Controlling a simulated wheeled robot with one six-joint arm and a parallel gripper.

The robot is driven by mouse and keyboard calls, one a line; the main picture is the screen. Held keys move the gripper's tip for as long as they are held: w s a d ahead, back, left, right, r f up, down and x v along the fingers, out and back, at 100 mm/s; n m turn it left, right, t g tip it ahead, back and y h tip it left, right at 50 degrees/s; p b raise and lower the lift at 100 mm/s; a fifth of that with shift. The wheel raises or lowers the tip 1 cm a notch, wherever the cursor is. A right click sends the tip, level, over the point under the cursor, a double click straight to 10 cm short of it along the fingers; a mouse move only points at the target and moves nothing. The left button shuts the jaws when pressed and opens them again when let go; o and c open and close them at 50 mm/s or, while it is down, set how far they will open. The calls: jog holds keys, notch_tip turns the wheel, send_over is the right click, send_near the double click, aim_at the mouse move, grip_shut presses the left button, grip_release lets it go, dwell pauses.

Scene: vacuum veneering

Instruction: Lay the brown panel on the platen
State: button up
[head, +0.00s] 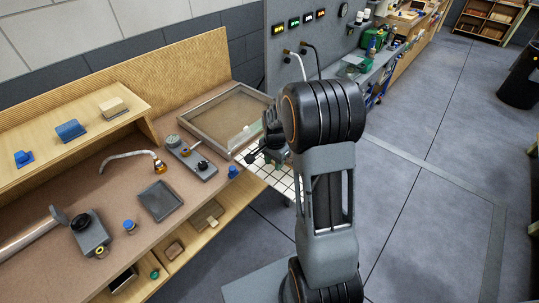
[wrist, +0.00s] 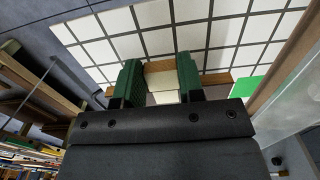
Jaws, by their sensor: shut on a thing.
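My gripper (wrist: 160,82) is shut, its green fingers closed on a pale block that appears to belong to the brown panel (wrist: 158,67). Brown strips of the panel show between and beside the fingers; the rest is hidden. The platen (wrist: 215,35), white squares with dark grooves, lies beyond the panel in the wrist view. In the head view, the platen (head: 284,184) is partly covered by my arm, with my gripper (head: 266,150) over it. I cannot tell whether the panel touches the platen.
A framed clear lid (head: 190,112) stands beside the platen at the bench's back. A green patch (wrist: 243,94) shows right of my gripper. A control block (head: 190,160), grey tray (head: 158,200) and bent metal pipe (head: 130,155) lie on the bench.

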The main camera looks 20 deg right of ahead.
aim_at(273, 177)
dwell(0.5)
jog(key=shift+s+a, duration=0.1)
jog(key=shift+a, duration=0.1)
jog(key=shift+f, duration=0.15)
jog(key=shift+f+b, duration=2.25)
jog(key=shift+f, duration=0.35)
jog(key=shift+f, duration=0.15)
jog(key=o, duration=1.2)
jog(key=shift+s, duration=0.1)
notch_tip(273, 177, up, 14)
jog(key=shift+f+b, duration=0.1)
jog(key=shift+b, duration=0.45)
